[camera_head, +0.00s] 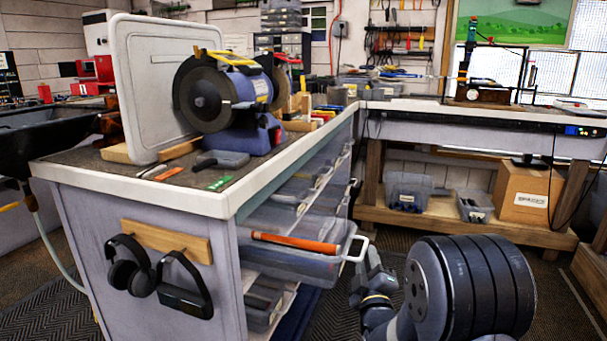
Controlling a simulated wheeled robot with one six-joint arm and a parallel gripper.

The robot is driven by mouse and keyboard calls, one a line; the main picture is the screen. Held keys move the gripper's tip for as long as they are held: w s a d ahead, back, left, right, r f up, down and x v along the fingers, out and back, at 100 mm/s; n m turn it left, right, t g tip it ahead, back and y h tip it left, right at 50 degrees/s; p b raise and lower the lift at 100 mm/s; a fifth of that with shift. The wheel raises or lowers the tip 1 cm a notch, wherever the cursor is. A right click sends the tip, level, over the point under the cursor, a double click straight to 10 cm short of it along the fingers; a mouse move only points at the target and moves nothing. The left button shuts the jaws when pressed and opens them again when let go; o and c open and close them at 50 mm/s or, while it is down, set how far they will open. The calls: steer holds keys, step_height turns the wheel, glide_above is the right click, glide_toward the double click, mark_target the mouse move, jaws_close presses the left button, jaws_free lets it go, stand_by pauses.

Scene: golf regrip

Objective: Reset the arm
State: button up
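My arm shows at the bottom right, with a large dark ribbed joint in front. To its left, a smaller grey part that looks like my gripper (373,272) is beside the white handle (357,249) of a pulled-out clear drawer (300,262). I cannot tell whether it touches the handle. Its fingers are too small and partly hidden to show whether they are open or shut. An orange-red stick-like thing (295,243) lies across the top of the drawer.
The workbench (140,190) carries a bench grinder (230,95) and an upright grey panel (150,80). Headphones (128,265) hang on its front. A cardboard box (528,192) and clear bins (408,190) sit on a low wooden shelf behind my arm. Some floor shows between.

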mark_target(365, 248)
steer(key=x, duration=0.3)
steer(key=shift+w, duration=0.3)
steer(key=shift+w+a+r, duration=0.15)
steer(key=shift+a, duration=0.05)
steer(key=shift+w+a, duration=0.1)
steer(key=shift+a, duration=0.15)
